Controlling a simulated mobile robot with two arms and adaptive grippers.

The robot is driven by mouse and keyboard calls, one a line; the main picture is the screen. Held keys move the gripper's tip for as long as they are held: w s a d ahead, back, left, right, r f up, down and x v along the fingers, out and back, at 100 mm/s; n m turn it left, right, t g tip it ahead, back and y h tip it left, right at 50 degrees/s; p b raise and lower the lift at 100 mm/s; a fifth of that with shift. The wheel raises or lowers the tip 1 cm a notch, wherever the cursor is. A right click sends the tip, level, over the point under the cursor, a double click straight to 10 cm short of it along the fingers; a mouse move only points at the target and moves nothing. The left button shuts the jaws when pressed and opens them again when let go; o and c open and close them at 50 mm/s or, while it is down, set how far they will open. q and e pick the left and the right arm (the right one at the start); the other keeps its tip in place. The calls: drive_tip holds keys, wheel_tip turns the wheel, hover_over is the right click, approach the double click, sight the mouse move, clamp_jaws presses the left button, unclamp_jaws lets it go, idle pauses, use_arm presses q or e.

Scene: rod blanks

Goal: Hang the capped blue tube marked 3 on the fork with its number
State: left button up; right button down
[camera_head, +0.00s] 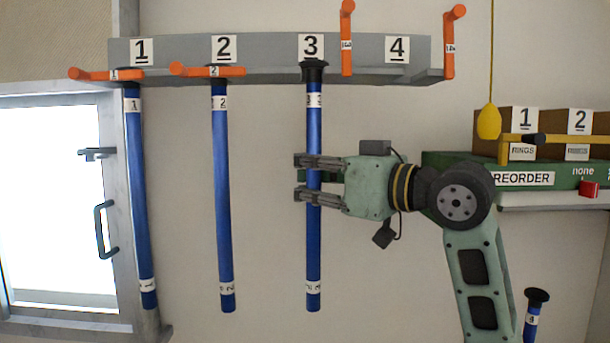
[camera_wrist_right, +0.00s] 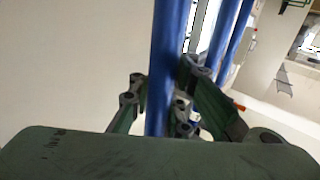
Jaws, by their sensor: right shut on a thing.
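The blue tube marked 3 (camera_head: 313,245) hangs upright, its black cap (camera_head: 314,70) level with the grey rail just under the number 3 sign (camera_head: 311,47). I cannot tell whether the cap rests on the fork, whose prongs are hidden. My right gripper (camera_head: 313,178) is shut on the tube's upper middle, coming from the right. In the right wrist view the tube (camera_wrist_right: 168,60) runs between the fingers (camera_wrist_right: 160,105). An orange latch (camera_head: 347,40) stands raised just right of sign 3. My left gripper is not in view.
Tubes 1 (camera_head: 140,200) and 2 (camera_head: 222,190) hang to the left, with orange latches (camera_head: 105,74) (camera_head: 210,70) lying across. Sign 4 (camera_head: 397,49) has no tube below; its latch (camera_head: 450,45) is raised. A capped tube 4 (camera_head: 532,318) stands lower right. A shelf with boxes (camera_head: 525,135) is right.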

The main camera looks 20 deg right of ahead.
drive_tip(key=c, duration=1.6)
unclamp_jaws()
drive_tip(key=shift+o, duration=0.2)
